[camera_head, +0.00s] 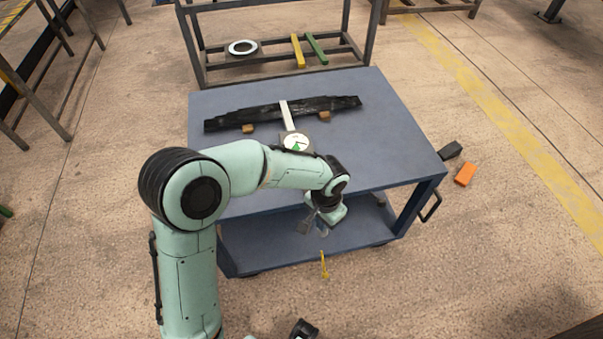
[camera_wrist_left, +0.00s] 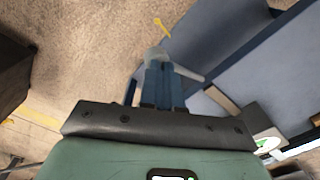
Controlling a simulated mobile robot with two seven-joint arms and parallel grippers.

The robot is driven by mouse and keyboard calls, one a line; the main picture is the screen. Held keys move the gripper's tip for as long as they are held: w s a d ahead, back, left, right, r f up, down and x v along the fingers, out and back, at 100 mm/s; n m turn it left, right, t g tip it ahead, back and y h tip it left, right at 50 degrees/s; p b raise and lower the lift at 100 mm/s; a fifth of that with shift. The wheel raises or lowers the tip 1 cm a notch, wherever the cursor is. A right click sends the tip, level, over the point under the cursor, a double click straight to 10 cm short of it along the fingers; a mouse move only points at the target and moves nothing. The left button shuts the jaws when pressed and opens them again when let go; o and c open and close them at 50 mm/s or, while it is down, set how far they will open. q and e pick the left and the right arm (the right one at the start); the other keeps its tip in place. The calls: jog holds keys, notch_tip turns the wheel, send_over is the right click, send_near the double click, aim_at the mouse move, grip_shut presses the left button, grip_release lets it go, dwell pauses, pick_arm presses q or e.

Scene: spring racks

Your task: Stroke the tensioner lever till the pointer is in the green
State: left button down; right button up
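The tensioner's round white dial (camera_head: 296,142) with a green sector sits on the table beside a pale strap (camera_head: 288,115). The strap crosses a dark leaf spring (camera_head: 240,119). The pointer is too small to read. The dial's green also shows in the wrist view (camera_wrist_left: 266,143). My left gripper (camera_head: 311,222) points down off the table's front edge. In the wrist view its two blue-grey fingers (camera_wrist_left: 160,82) lie close together, with a pale rounded piece (camera_wrist_left: 155,54) at their tips. Whether that piece is the lever and is gripped, I cannot tell. My left arm covers part of the tensioner area.
The blue cart table (camera_head: 390,140) has a lower shelf (camera_head: 290,246). A yellow piece (camera_head: 324,265) shows in front of it. A dark block (camera_head: 451,150) and an orange block (camera_head: 465,174) lie on the floor at right. A rack (camera_head: 275,65) stands behind.

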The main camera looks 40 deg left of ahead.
pick_arm(q)
notch_tip(320, 180, down, 9)
jog(key=b, duration=0.6)
jog(key=shift+r, duration=0.1)
notch_tip(320, 180, down, 6)
jog(key=f+b, duration=0.1)
jog(key=b, duration=0.4)
pick_arm(e)
jog(key=w+d+f+t+h, duration=0.1)
jog(key=w+d+f+t, duration=0.25)
jog(key=w+f, duration=0.7)
pick_arm(q)
notch_tip(320, 180, up, 8)
jog(key=p, duration=0.6)
jog(key=shift+w+a, duration=0.1)
notch_tip(320, 180, up, 10)
jog(key=p, duration=0.7)
jog(key=shift+p, duration=0.35)
jog(key=shift+r+p, duration=0.3)
jog(key=shift+r, duration=0.05)
pick_arm(e)
jog(key=s+a+r+g+y, duration=0.1)
jog(key=s+a+r+g, duration=0.2)
jog(key=s+r, duration=0.7)
notch_tip(320, 180, up, 3)
jog(key=shift+a+r+g, duration=0.1)
jog(key=shift+a+g, duration=0.15)
jog(key=shift+g, duration=0.1)
